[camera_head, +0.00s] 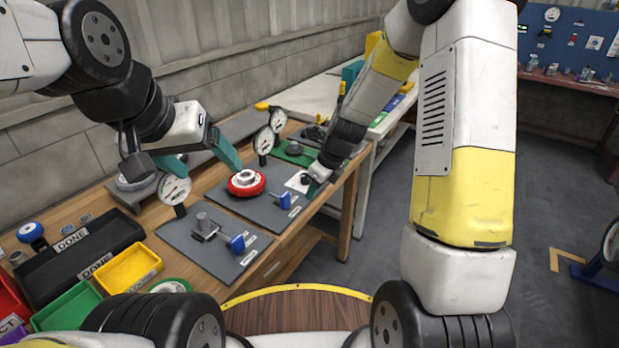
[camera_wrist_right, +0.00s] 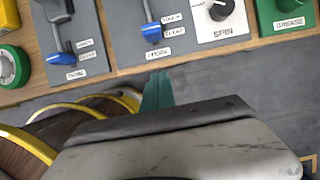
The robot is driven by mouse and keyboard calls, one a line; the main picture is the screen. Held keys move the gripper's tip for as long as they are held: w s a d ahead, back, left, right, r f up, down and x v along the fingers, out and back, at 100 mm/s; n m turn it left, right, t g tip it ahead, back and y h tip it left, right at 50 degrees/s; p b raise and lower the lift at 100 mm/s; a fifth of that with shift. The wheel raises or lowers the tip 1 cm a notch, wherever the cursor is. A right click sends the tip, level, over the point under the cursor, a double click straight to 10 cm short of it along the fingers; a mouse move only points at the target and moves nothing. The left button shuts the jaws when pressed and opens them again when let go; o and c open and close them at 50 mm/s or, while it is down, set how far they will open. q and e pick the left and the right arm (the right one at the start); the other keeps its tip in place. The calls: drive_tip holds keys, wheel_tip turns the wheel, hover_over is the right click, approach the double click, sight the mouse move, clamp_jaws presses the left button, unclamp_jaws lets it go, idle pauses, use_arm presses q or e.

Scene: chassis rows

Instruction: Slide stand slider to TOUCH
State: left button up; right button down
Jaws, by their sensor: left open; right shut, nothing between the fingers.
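A blue slider handle (camera_wrist_right: 152,32) on a grey plate sits beside the lower label, which reads CLEAR; the label above it reads TOUCH. It also shows in the head view (camera_head: 285,201), in front of a red round part. A second blue handle (camera_wrist_right: 58,58) is on the grey plate to the left, also in the head view (camera_head: 236,243); its labels are too small to read surely. My left gripper (camera_head: 198,158) is open, above the back of the bench.
A white SPIN plate with a black knob (camera_wrist_right: 220,9) and a green GREASE plate (camera_wrist_right: 284,18) lie to the right. Dial gauges (camera_head: 174,188) stand along the bench. Black, yellow (camera_head: 130,268) and green bins are at the left. The floor before the bench is clear.

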sight(284, 194)
drive_tip(key=x, duration=0.7)
drive_tip(key=shift+a+f, duration=0.15)
drive_tip(key=shift+w+a, duration=0.85)
drive_tip(key=shift+a, duration=0.2)
drive_tip(key=shift+w+a, duration=0.35)
drive_tip(key=shift+a, duration=0.05)
drive_tip(key=shift+w+a+r, duration=0.1)
drive_tip(key=shift+w+a, duration=0.45)
drive_tip(key=shift+a, duration=0.2)
drive_tip(key=shift+w+a+r, duration=0.15)
drive_tip(key=shift+w+a, duration=0.4)
drive_tip(key=shift+a, duration=0.25)
